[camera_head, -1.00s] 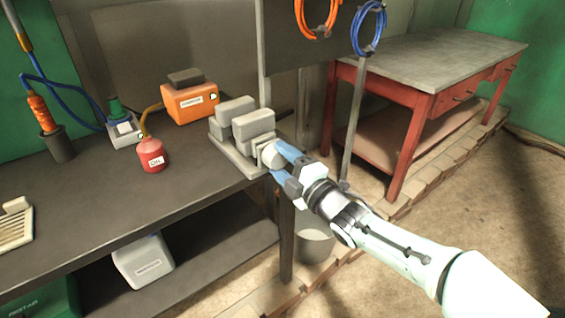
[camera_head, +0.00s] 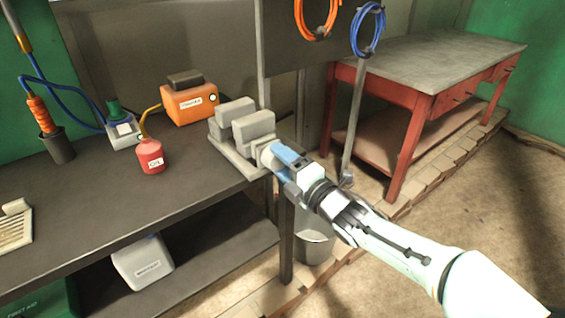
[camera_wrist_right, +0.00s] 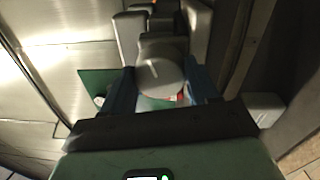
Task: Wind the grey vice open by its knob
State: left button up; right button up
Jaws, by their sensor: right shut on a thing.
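The grey vice (camera_head: 252,126) stands at the right end of the dark workbench, its two blocky jaws side by side with a narrow gap between them. Its round knob (camera_wrist_right: 160,77) faces the camera in the right wrist view, with a raised bar across its face. My right gripper (camera_head: 274,158) is at the knob, its blue fingers shut on it from both sides; in the wrist view the fingers (camera_wrist_right: 163,92) flank the knob. In the head view the fingers partly hide the knob. My left gripper is not in view.
On the workbench (camera_head: 100,205) stand a red oil can (camera_head: 150,157), an orange box (camera_head: 189,103) and a soldering iron in its holder (camera_head: 58,147), left of the vice. A red-legged table (camera_head: 430,60) stands at the back right. A bucket (camera_head: 314,245) is below my right arm.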

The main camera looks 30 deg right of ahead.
jog(key=shift+r, duration=0.1)
jog(key=o, duration=1.1)
jog(key=shift+c, duration=0.2)
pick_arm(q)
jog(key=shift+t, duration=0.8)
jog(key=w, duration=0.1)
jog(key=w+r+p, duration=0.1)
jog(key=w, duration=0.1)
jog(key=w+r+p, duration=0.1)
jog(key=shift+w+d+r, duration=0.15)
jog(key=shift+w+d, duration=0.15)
pick_arm(e)
jog(key=s+d, duration=0.1)
jog(key=s, duration=1.2)
jog(key=shift+s+d+f, duration=0.15)
jog(key=shift+d+f, duration=0.05)
jog(key=shift+f, duration=0.25)
